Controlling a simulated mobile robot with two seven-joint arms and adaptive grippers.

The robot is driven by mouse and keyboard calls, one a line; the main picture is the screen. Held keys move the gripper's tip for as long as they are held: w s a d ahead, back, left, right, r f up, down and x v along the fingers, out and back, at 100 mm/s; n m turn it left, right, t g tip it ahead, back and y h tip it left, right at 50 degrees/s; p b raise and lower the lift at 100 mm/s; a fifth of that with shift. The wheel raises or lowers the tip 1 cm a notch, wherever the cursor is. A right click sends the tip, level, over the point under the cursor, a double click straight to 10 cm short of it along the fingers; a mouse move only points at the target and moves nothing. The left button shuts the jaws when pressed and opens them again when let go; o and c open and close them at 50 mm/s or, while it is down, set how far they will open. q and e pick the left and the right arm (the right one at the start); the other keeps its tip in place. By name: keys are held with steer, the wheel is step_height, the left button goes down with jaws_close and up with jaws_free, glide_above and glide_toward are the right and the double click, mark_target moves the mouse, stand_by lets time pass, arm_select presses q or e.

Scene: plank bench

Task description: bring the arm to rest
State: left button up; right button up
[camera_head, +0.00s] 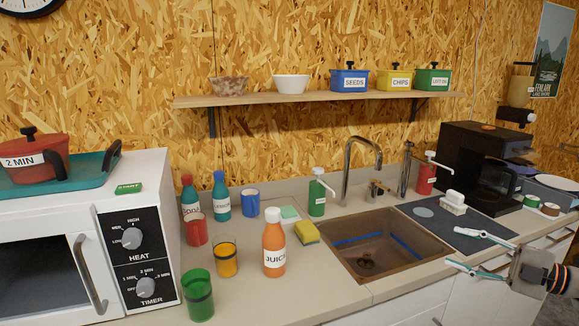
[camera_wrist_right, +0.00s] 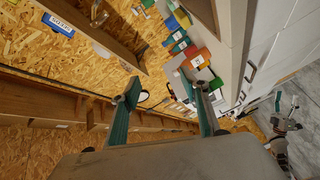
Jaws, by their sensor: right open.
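My right gripper (camera_head: 452,248) comes in at the lower right of the head view, over the counter's front edge to the right of the sink. Its two teal and pale fingers are spread apart with nothing between them. In the right wrist view its fingers (camera_wrist_right: 165,88) stand open and empty, seen against the wall and the counter. A small grey jointed part with a teal piece (camera_wrist_right: 284,122) shows at the right of the wrist view; it looks like my other arm, but its jaws are too small to read. The head view does not show my left gripper.
The sink (camera_head: 350,255) lies left of the right gripper. A dark mat (camera_head: 470,240) with a white holder (camera_head: 454,203) is behind it, and a black coffee machine (camera_head: 470,158) stands farther back. A juice bottle (camera_head: 274,250) stands left of the sink. A shelf (camera_head: 300,97) holds bowls and pots.

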steer(key=w+d+r+m+t+h, duration=0.5)
steer(key=w+d+m+t+h, duration=0.25)
steer(key=d, duration=0.55)
steer(key=d+f+m+g+h, duration=0.1)
steer(key=d+f+m+h, duration=0.25)
steer(key=d+h, duration=0.3)
steer(key=d+f+m+g+h, duration=0.1)
steer(key=d+f+m+h, duration=0.25)
steer(key=d+h, duration=0.35)
steer(key=s+a+f+g+y, duration=0.25)
steer(key=s+a+f, duration=0.35)
steer(key=a+f, duration=0.7)
steer(key=s+a+f+g+y, duration=0.1)
steer(key=s+a+f+y, duration=0.35)
steer(key=a+f, duration=0.8)
steer(key=s+a+f+m+g+y, duration=0.1)
steer(key=s+a+f, duration=0.4)
steer(key=s+a, duration=0.6)
steer(key=s+a+f+m+g+y, duration=0.1)
steer(key=s+a+f+m, duration=0.2)
steer(key=s+a+f, duration=0.3)
steer(key=s+a, duration=0.5)
steer(key=a, duration=0.1)
steer(key=shift+s+g+y, duration=0.15)
steer(key=shift+g+y, duration=0.15)
steer(key=shift+y, duration=0.1)
steer(key=shift+r, duration=0.1)
